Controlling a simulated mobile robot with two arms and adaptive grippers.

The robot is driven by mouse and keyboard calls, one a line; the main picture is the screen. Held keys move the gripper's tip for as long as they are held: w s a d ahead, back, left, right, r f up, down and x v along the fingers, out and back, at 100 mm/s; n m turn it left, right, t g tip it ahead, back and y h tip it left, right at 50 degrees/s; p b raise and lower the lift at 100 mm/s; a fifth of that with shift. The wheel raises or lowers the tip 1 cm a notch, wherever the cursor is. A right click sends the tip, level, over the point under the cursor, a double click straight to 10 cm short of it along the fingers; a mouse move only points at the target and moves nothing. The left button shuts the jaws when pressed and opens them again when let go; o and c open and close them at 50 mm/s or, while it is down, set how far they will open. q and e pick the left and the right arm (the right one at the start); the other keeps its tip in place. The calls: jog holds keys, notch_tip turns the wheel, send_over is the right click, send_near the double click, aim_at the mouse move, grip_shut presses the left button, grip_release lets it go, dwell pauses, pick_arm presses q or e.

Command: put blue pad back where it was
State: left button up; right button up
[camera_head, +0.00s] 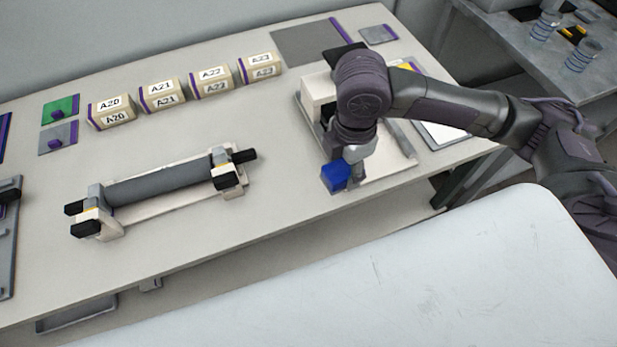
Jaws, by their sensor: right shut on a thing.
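The blue pad (336,176) is a small blue block near the front edge of the table, at the lower tip of my right arm. My right gripper (345,163) points down and is shut on the blue pad. The arm's wrist hides most of the fingers. I cannot tell whether the pad touches the surface under it. My left gripper is not in view.
A roller (160,184) on a cream stand lies left of my right gripper. Several labelled boxes such as A20 (110,111) stand in a row behind it. A cream fixture (390,160) is partly hidden by my right arm. Bare table lies between roller and boxes.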

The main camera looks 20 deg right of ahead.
jog(key=n, duration=0.1)
jog(key=f+n, duration=0.1)
jog(key=n, duration=0.2)
jog(key=shift+s+f, duration=0.15)
jog(key=shift+f, duration=0.1)
jog(key=n, duration=0.3)
jog(key=shift+s+f, duration=0.1)
jog(key=shift+f, duration=0.3)
jog(key=shift+w+a+f+n, duration=0.2)
jog(key=shift+w+n, duration=0.1)
jog(key=shift+n, duration=0.1)
send_over(303, 179)
notch_tip(303, 179, down, 6)
jog(key=shift+f+p, duration=0.2)
jog(key=shift+p, duration=0.15)
jog(key=shift+f, duration=0.15)
notch_tip(303, 179, down, 3)
jog(key=shift+f+p, duration=0.15)
jog(key=shift+p, duration=0.25)
jog(key=shift+f, duration=0.3)
jog(key=shift+f, duration=0.15)
jog(key=o, duration=1)
